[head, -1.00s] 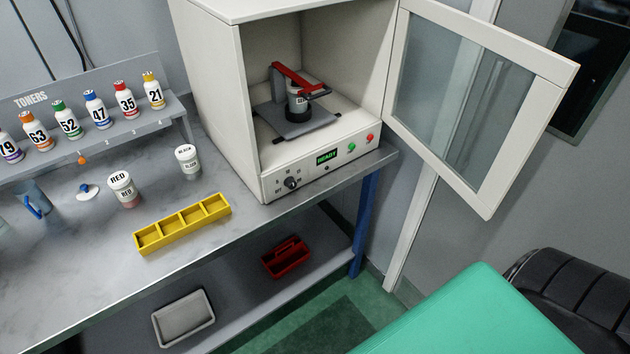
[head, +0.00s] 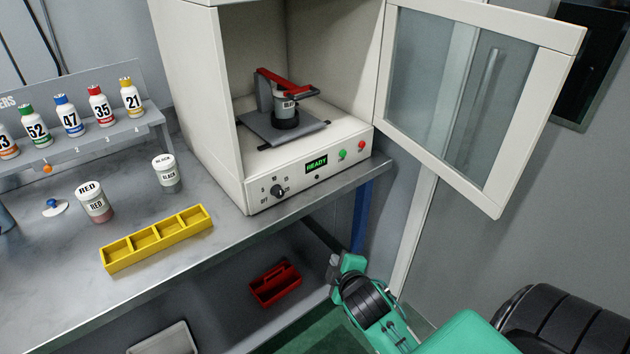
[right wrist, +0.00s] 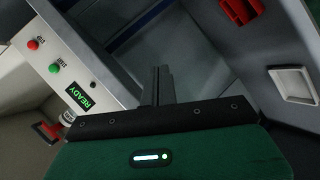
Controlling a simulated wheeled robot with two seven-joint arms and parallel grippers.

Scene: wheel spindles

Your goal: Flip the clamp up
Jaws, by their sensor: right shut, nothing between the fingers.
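The red clamp (head: 290,82) lies across the top of a small jar (head: 285,104) inside the open white cabinet. The jar stands on a grey plate (head: 262,133) in there. In the right wrist view the clamp (right wrist: 47,132) shows at the lower left, partly cut off by my gripper's body. My right gripper (head: 336,266) is below and in front of the cabinet, beside the table's front edge and well apart from the clamp. In the right wrist view its fingers (right wrist: 162,85) are together and empty. My left gripper is not in view.
The cabinet door (head: 480,100) stands swung open to the right. The cabinet's front panel has a READY display (head: 317,166), a knob and buttons. A yellow divided tray (head: 156,238) and labelled jars stand on the table. A red caddy (head: 275,284) sits on the lower shelf.

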